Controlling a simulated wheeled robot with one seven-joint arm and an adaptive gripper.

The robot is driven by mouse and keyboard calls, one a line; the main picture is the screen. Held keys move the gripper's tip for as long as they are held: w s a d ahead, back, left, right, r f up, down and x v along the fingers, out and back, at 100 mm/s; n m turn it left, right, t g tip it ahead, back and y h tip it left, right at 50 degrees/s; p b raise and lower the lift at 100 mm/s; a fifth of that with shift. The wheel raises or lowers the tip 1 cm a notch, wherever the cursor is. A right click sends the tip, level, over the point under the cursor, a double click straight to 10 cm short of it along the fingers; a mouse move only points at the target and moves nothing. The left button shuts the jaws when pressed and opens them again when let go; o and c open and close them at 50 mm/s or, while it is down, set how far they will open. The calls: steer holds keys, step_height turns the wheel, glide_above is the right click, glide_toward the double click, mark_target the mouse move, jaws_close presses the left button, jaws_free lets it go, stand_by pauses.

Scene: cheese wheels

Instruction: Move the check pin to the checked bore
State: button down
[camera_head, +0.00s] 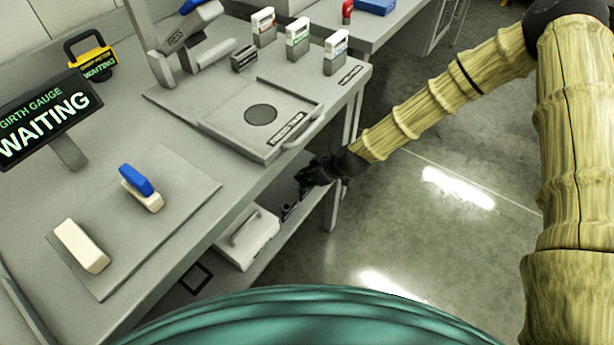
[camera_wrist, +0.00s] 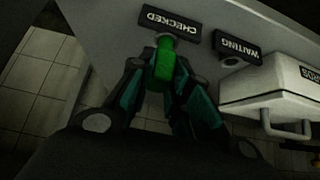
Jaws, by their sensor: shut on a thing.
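The check pin, a green peg (camera_wrist: 163,65), is between the fingers of my gripper (camera_wrist: 162,72) in the wrist view. My gripper is shut on it. The pin's far end meets a grey round collar beside the CHECKED label (camera_wrist: 170,22); I cannot tell how deep it sits. The checked bore itself is hidden by the pin. The waiting bore (camera_wrist: 231,62), beside the WAITING label (camera_wrist: 238,47), shows no green pin. In the head view my gripper (camera_head: 312,174) is at the lower shelf, below the bench's front edge, and the pin cannot be made out.
A white handled case (camera_wrist: 285,90) stands near the waiting bore; it also shows on the lower shelf in the head view (camera_head: 250,240). A table leg (camera_head: 333,200) is close to my gripper. A press tray (camera_head: 258,118) lies on the bench above. Open floor lies to the right.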

steer(key=shift+f+b, duration=0.5)
steer(key=shift+f, duration=0.35)
steer(key=c, duration=1.3)
jaws_free()
steer(key=shift+o, duration=0.2)
steer(key=shift+r, duration=0.1)
steer(key=v, duration=1.2)
steer(key=shift+s, duration=0.1)
